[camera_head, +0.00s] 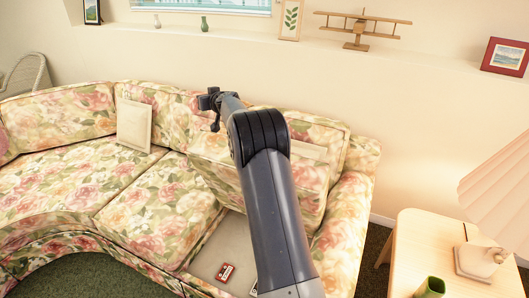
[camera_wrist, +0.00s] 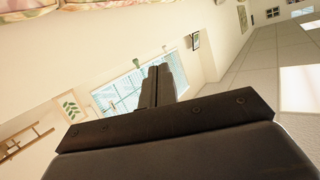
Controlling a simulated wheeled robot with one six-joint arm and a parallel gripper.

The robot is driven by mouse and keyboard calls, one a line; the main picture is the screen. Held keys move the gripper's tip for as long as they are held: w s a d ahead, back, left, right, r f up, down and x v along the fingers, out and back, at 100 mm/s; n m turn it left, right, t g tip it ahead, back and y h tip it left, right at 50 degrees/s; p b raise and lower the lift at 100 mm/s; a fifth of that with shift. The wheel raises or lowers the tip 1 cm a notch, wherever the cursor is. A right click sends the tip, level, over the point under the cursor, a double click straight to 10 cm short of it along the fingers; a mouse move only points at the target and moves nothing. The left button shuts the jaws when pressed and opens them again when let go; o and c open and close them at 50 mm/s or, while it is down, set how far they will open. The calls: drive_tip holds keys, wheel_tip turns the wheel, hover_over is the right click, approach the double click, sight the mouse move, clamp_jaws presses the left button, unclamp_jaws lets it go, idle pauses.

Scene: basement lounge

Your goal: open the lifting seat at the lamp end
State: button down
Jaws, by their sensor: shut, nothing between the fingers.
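The floral sofa (camera_head: 150,195) runs along the wall. Its seat at the lamp end (camera_head: 308,178) is tilted up towards the backrest, and my arm hides its middle. A second small item there is mostly hidden by my arm. My gripper (camera_head: 207,101) is above the raised seat's upper left, near the top of the backrest. Its fingers are together and empty. In the wrist view the shut gripper (camera_wrist: 158,82) points towards the wall and window, with no seat between the fingers.
A side table (camera_head: 412,250) with a pink-shaded lamp (camera_head: 505,190) and a green cup (camera_head: 431,287) stands at the right. The ledge behind bears a wooden model plane (camera_head: 358,30) and frames.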

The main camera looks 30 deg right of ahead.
drive_tip(key=s+d+f+m+g+h, duration=0.5)
drive_tip(key=s+m, duration=0.1)
drive_tip(key=s, duration=0.4)
drive_tip(key=s+d+f+m+g+h, duration=0.45)
drive_tip(key=s+m, duration=0.25)
drive_tip(key=s, duration=0.3)
drive_tip(key=x, duration=0.9)
drive_tip(key=shift+w+a+f+p, duration=0.1)
drive_tip(key=shift+f+p, duration=0.1)
drive_tip(key=shift+p, duration=0.15)
drive_tip(key=shift+s+a+f, duration=0.2)
drive_tip(key=shift+a+f, duration=0.75)
drive_tip(key=shift+f, duration=0.05)
drive_tip(key=shift+s+a+f, duration=0.2)
drive_tip(key=shift+a+f, duration=0.15)
drive_tip(key=shift+a, duration=0.05)
